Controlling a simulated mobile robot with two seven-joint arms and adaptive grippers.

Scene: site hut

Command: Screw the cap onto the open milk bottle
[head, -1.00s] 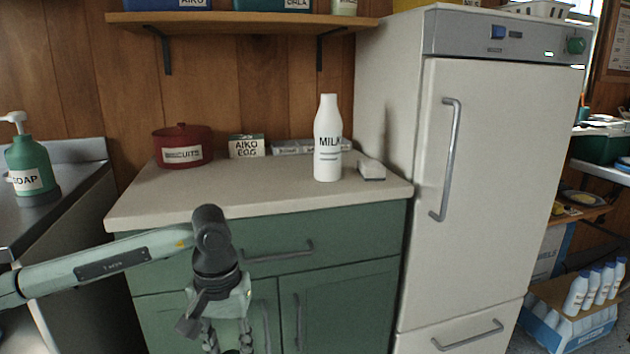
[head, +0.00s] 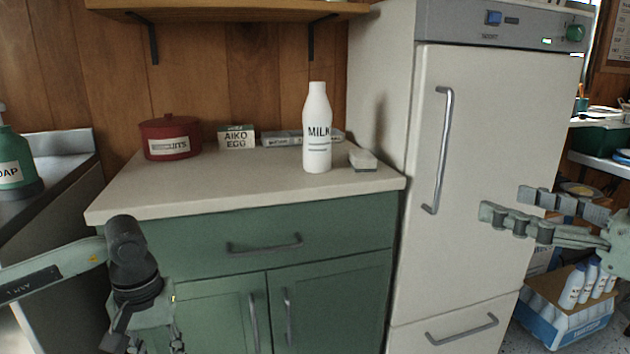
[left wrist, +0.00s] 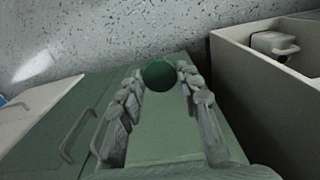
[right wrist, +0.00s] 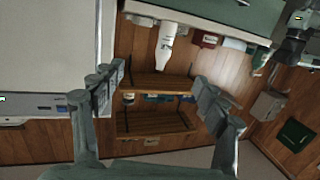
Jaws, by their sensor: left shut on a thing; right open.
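The white milk bottle (head: 317,135) stands upright on the counter, near its right end, with no cap on its neck. It also shows upside down in the right wrist view (right wrist: 166,44). My left gripper (left wrist: 162,82) is shut on a round dark green cap (left wrist: 159,74). In the head view my left gripper is low at the left, in front of the cabinet and below the counter top, and its fingertips and the cap are hidden there. My right gripper (head: 500,215) is open and empty in front of the fridge, right of the bottle.
The counter (head: 225,185) is clear in front of the bottle. A red pot (head: 170,138), an egg box (head: 237,137) and a small pale block (head: 362,159) stand near it. The fridge (head: 470,130) rises at the right. A shelf (head: 225,7) hangs above.

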